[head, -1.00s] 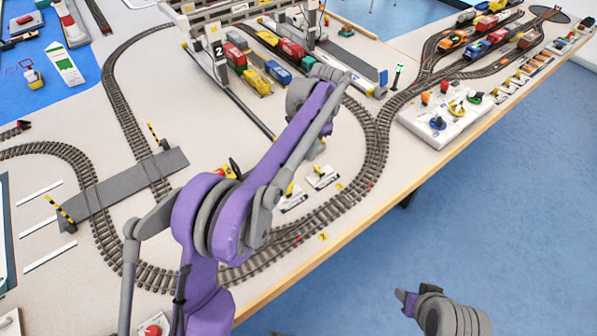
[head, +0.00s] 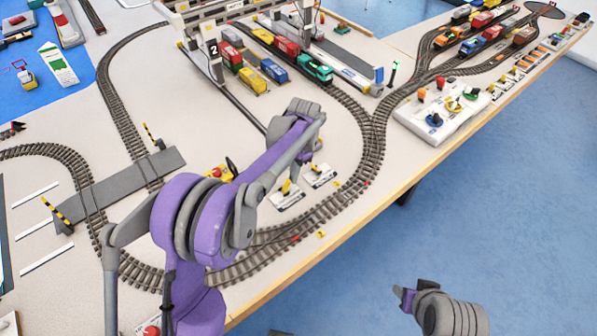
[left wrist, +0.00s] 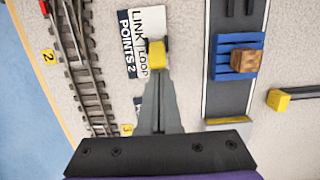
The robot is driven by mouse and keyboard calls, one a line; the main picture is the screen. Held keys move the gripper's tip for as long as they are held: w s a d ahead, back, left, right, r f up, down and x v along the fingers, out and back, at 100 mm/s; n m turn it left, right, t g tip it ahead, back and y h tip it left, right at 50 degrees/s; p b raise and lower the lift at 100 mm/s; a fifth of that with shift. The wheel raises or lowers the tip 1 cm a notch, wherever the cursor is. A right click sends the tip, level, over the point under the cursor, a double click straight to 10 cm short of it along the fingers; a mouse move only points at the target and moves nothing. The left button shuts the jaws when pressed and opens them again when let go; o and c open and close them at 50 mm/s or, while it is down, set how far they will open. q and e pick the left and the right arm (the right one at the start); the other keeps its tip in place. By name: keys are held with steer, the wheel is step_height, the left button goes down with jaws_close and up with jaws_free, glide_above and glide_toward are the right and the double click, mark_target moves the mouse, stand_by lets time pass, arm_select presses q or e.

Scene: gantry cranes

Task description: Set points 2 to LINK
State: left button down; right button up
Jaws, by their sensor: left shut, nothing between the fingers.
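The points 2 plate (left wrist: 128,50), marked LINK and LOOP, lies on the table in the left wrist view. Its yellow lever handle (left wrist: 158,55) stands beside the word LOOP, away from LINK. My left gripper (left wrist: 158,74) is shut and empty, its tips right at the handle's lower side; I cannot tell whether they touch. In the head view this plate (head: 286,203) appears to be the nearer of two lever plates, below my left wrist. My right gripper (head: 405,298) is low at the right, off the table; its fingers are unclear.
A second lever plate (head: 320,177) stands close by. Curved track (head: 340,205) runs between the plates and the table's front edge. A blue pallet (left wrist: 222,55) with a wooden block (left wrist: 247,61) lies right of the points plate. A yellow-ended bar (left wrist: 279,100) is farther right.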

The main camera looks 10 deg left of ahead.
mark_target(287, 181)
arm_select(q)
steer(key=shift+s+a+r+t+h, duration=0.2)
steer(key=shift+s+r+t+h, duration=0.1)
steer(key=shift+t+h, duration=0.25)
stand_by(0.5)
steer(key=shift+s, duration=0.1)
steer(key=shift+s+a+r+t+h+b, duration=0.2)
steer(key=shift+s+a+t+h+b, duration=0.35)
steer(key=shift+t+h, duration=0.5)
steer(key=t+h, duration=0.1)
steer(key=s+a+t+b, duration=0.1)
steer(key=t, duration=0.1)
steer(key=shift+s+a+r+h, duration=0.1)
steer(key=shift+s+h, duration=0.2)
steer(key=shift+h, duration=0.1)
steer(key=shift+w+r, duration=0.1)
steer(key=shift+w, duration=0.05)
steer(key=shift+r, duration=0.1)
steer(key=shift+r+p, duration=0.6)
steer(key=shift+r, duration=0.1)
